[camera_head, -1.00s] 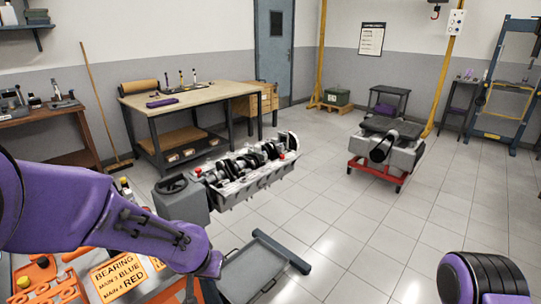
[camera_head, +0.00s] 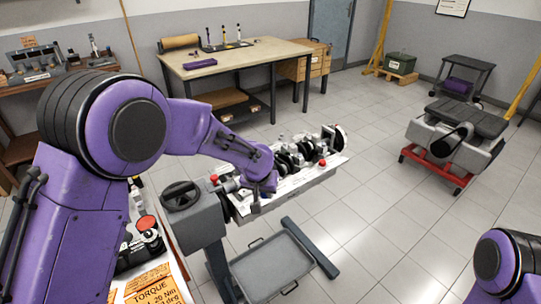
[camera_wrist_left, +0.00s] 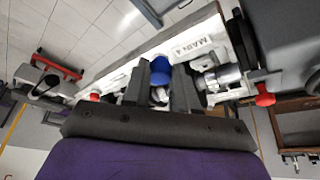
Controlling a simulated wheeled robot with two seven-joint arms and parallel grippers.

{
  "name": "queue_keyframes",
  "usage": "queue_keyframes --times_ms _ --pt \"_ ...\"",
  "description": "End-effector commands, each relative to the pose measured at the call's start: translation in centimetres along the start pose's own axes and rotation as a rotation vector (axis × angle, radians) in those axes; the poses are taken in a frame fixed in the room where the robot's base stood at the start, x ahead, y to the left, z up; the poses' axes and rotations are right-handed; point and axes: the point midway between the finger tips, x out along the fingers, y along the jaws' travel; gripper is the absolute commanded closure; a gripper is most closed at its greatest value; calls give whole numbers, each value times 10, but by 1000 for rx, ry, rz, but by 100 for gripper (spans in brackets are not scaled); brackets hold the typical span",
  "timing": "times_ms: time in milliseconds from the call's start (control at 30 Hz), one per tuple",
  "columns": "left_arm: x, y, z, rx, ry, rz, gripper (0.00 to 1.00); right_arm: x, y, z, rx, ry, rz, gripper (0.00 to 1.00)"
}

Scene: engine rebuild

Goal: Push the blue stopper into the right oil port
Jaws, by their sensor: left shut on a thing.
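My left gripper (camera_wrist_left: 161,82) is shut on the blue stopper (camera_wrist_left: 160,68), which shows between the two fingers in the left wrist view. In the head view the arm reaches over the engine block (camera_head: 304,182), and the hand is at its near left part. The block is held on a stand, with the crankshaft (camera_head: 290,163) along its top. The block's light face also shows in the wrist view, with a "MAIN 4" label (camera_wrist_left: 192,48). I cannot tell which oil port the stopper faces or whether it touches one. My right gripper is out of view.
A grey tray (camera_head: 296,285) lies below the block. The floor between is clear.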

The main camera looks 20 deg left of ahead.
Motion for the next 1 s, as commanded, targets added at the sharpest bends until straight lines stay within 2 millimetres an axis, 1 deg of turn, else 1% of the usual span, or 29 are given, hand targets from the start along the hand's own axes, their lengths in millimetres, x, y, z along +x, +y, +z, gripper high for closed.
queue_keyframes --times_ms 33,100,200,300,567,833,1000 --pt "-6 1 -26 -15 -5 -6 100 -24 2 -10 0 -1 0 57" --pt "3 0 -50 -34 -9 -19 100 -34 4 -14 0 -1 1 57" --pt "13 -3 -70 -56 -11 -35 100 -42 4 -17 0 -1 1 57" --pt "20 -5 -77 -67 -11 -43 100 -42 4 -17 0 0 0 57" --pt "39 -7 -71 -70 -10 -44 100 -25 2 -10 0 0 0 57" --pt "68 -8 -58 -71 -9 -44 100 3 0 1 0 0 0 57" --pt "77 -7 -55 -70 -8 -43 100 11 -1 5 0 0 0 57"
